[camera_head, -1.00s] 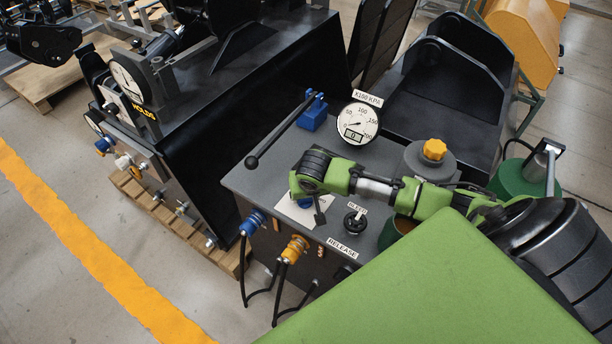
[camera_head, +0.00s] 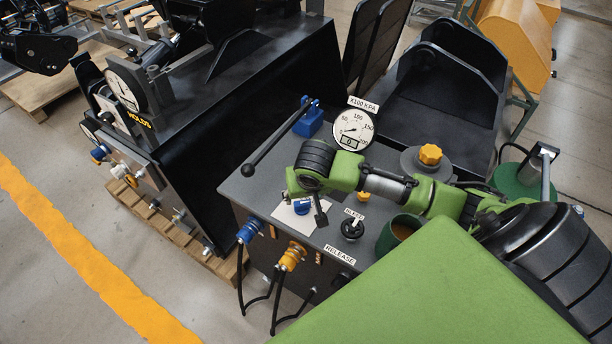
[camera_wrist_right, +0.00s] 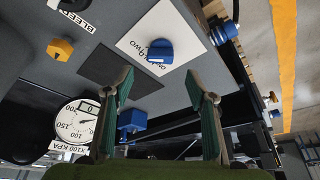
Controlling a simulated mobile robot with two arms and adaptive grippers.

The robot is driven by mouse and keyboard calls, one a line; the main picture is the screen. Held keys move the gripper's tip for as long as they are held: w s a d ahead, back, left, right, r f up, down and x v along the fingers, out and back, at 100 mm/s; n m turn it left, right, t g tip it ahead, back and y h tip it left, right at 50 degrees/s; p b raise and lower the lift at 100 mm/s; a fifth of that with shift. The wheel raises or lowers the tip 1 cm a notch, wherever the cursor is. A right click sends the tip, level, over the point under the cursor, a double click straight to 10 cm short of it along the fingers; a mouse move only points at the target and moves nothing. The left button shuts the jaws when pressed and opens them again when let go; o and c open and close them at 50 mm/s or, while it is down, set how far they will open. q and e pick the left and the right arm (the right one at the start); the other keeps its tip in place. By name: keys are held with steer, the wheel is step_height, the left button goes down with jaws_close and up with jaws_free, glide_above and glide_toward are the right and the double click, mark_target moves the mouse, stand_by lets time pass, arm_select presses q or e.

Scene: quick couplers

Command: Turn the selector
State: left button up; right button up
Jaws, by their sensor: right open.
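The selector is a blue knob (camera_wrist_right: 159,52) on a white plate (camera_wrist_right: 178,22) with partly readable lettering beside it. In the head view the knob (camera_head: 302,207) shows on the plate (camera_head: 285,217) on top of the dark bench, just left of my gripper. My right gripper (camera_wrist_right: 160,78) is open, its two green-padded fingers apart and empty. In the wrist view the knob lies just beyond and between the fingertips, with no visible contact. In the head view the right gripper (camera_head: 320,208) points down beside the plate, mostly hidden by my arm. My left gripper is not in view.
A blue lever base (camera_head: 310,120) with a long black handle, a pressure gauge (camera_head: 353,129), a yellow knob (camera_head: 364,196), a black bleed knob (camera_head: 352,229) and a green cup (camera_head: 396,234) crowd the bench (camera_head: 250,190). Hose couplers (camera_head: 292,257) hang on its front.

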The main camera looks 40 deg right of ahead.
steer(key=shift+v, duration=1.9)
